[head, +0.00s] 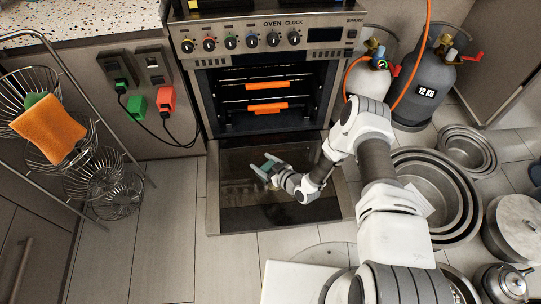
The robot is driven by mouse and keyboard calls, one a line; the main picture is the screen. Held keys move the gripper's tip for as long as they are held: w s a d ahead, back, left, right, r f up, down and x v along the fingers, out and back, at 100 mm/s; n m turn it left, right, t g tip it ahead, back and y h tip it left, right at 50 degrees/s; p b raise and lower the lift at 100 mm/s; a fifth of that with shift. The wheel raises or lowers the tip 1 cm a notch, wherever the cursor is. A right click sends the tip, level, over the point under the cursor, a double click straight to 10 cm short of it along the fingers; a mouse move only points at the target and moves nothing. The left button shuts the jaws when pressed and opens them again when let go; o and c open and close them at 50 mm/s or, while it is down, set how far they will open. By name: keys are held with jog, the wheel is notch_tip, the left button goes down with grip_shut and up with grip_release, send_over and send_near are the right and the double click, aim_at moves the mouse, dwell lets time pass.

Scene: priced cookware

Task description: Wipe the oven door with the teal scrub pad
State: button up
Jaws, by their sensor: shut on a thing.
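The oven (262,40) stands at the back, and its door (232,219) is folded down open, with a dark glass panel facing up. My gripper (263,169) is over the glass, left of the door's middle. It is shut on the teal scrub pad (272,159), a small pale teal piece partly hidden by the fingers. I cannot tell whether the pad touches the glass. My arm reaches in from the right and covers the door's right side.
Orange-edged racks (267,108) sit inside the oven. Gas cylinders (424,85) with orange hoses stand at right, above nested metal pots (440,195). A wire basket stand (78,175) with an orange cloth (48,128) is at left. Plugs with cords (137,104) hang left of the oven.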

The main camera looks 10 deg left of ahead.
jog(key=shift+f+b, duration=1.75)
jog(key=shift+f, duration=0.75)
jog(key=shift+w+b, duration=0.15)
jog(key=shift+b, duration=0.3)
